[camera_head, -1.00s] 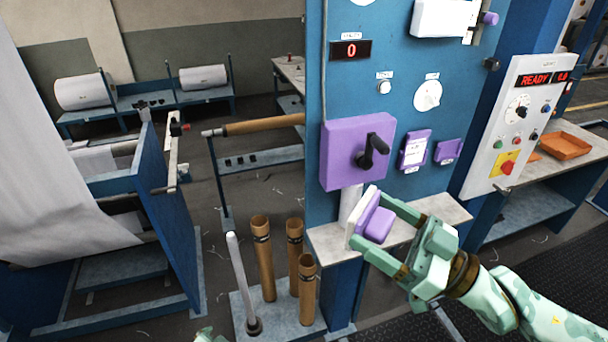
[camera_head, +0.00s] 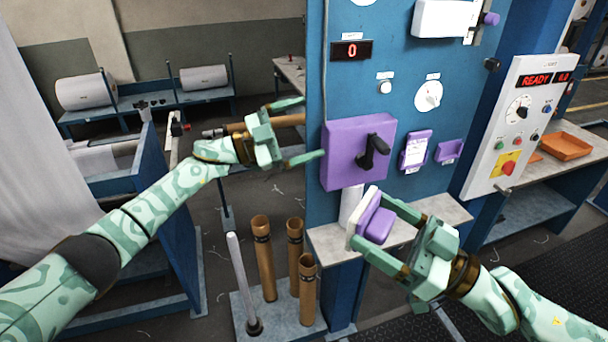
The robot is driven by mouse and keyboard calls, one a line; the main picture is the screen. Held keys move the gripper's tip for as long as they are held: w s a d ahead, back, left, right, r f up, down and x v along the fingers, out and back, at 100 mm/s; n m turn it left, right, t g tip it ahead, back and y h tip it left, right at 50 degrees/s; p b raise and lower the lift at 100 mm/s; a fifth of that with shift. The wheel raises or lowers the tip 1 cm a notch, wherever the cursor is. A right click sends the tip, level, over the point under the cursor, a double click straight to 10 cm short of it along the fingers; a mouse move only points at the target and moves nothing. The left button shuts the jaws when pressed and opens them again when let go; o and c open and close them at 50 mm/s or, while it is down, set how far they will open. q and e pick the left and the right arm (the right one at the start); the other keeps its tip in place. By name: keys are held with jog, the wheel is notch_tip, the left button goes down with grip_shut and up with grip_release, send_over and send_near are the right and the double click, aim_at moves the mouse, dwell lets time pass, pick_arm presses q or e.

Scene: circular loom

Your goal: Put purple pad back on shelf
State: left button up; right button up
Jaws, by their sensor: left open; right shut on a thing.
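The purple pad (camera_head: 378,224), with a white face on its left side, is held tilted between the fingers of my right gripper (camera_head: 377,228). It is just above the small grey shelf (camera_head: 325,243) on the blue panel. My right gripper is shut on it. A white cylinder (camera_head: 349,203) stands behind the pad, under a purple box with a black crank handle (camera_head: 345,145). My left gripper (camera_head: 303,132) is open and empty, left of the purple box, its fingers pointing right.
Several brown tubes (camera_head: 263,262) and a pale rod (camera_head: 238,280) stand on a low base below. A small purple holder (camera_head: 449,151) and a purple-framed card (camera_head: 414,150) are on the panel. A control box reading READY (camera_head: 527,110) and an orange tray (camera_head: 565,146) are at right.

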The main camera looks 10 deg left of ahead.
pick_arm(q)
jog(key=s+d+r+m+g, duration=0.2)
jog(key=s+d+m+g, duration=0.1)
jog(key=s+g, duration=0.25)
jog(key=g+y, duration=0.3)
jog(key=g, duration=0.7)
send_near(362, 200)
jog(key=shift+n, duration=0.5)
jog(key=x, duration=1.2)
jog(key=shift+w+f, duration=0.15)
jog(key=shift+w, duration=0.05)
jog(key=shift+c, duration=0.3)
jog(key=c, duration=0.9)
pick_arm(e)
jog(key=o, duration=1)
jog(key=shift+s, duration=0.1)
jog(key=shift+c, duration=0.2)
